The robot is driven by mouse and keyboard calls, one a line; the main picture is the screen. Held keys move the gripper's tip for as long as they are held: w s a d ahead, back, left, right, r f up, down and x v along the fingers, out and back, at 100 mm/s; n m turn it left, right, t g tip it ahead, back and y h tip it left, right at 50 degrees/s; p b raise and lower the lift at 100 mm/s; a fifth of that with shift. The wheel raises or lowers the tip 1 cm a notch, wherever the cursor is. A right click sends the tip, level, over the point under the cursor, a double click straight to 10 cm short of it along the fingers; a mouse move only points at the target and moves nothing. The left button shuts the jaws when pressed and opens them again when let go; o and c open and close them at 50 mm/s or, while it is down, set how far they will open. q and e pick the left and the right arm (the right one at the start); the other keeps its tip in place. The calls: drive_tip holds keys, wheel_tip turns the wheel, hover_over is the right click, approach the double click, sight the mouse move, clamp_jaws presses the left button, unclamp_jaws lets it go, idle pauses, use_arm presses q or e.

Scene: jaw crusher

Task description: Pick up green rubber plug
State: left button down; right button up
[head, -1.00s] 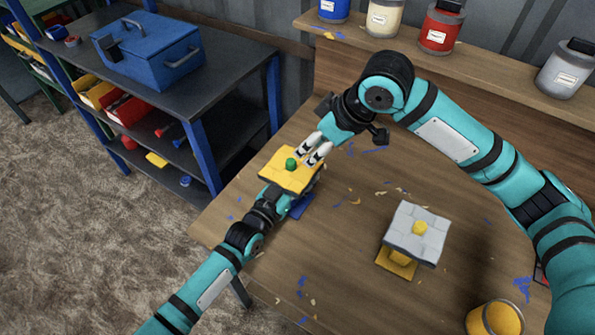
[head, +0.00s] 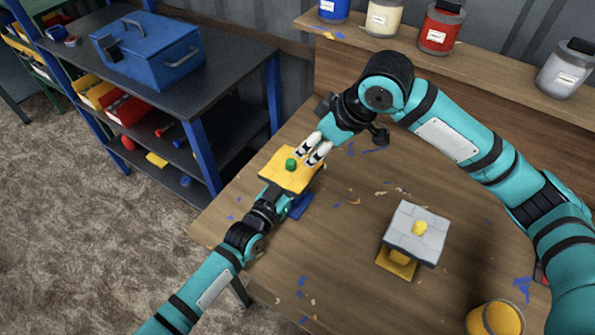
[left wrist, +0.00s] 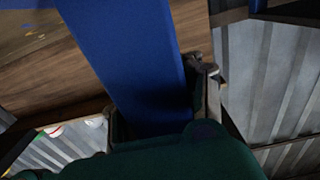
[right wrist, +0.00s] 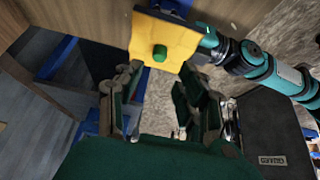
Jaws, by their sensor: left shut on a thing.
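The green rubber plug (head: 291,164) stands on the yellow block top (head: 273,167) of a small model with a blue base (head: 301,207). The plug also shows in the right wrist view (right wrist: 159,53), roughly in line with the gap between my right fingertips and beyond them. My right gripper (head: 313,149) is open and empty, beside the plug at the block's far right edge. My left gripper (left wrist: 155,125) is shut on the model's blue part (left wrist: 135,60), under the yellow top. Its fingers are hidden in the head view.
A grey-topped model (head: 417,232) with a yellow base stands at right on the wooden table (head: 340,265). A yellow pot (head: 494,320) is at the front right. Cans line the back shelf. A dark bench (head: 228,70) with a blue toolbox (head: 147,52) stands at left.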

sight(293, 166)
drive_tip(key=shift+o, duration=1.3)
drive_tip(key=shift+a+f, duration=0.2)
drive_tip(key=shift+f, duration=0.15)
drive_tip(key=a+f+t, duration=0.1)
drive_tip(key=a+f+y, duration=0.1)
drive_tip(key=a+f+t, duration=0.1)
drive_tip(key=f, duration=0.1)
drive_tip(key=shift+w+a+m+t+y, duration=0.3)
drive_tip(key=shift+w+a+m+y, duration=0.1)
drive_tip(key=a+t, duration=0.1)
drive_tip(key=s+a+f+m+t+y, duration=0.1)
drive_tip(key=a+f+t, duration=0.1)
drive_tip(key=shift+s+t+y, duration=0.35)
drive_tip(key=shift+t+y, duration=0.05)
drive_tip(key=s+d+m+t+h, duration=0.5)
drive_tip(key=s+m+t, duration=0.15)
drive_tip(key=s, duration=0.25)
drive_tip(key=shift+m, duration=0.35)
drive_tip(key=x, duration=1.1)
drive_tip(key=shift+w+d, duration=0.15)
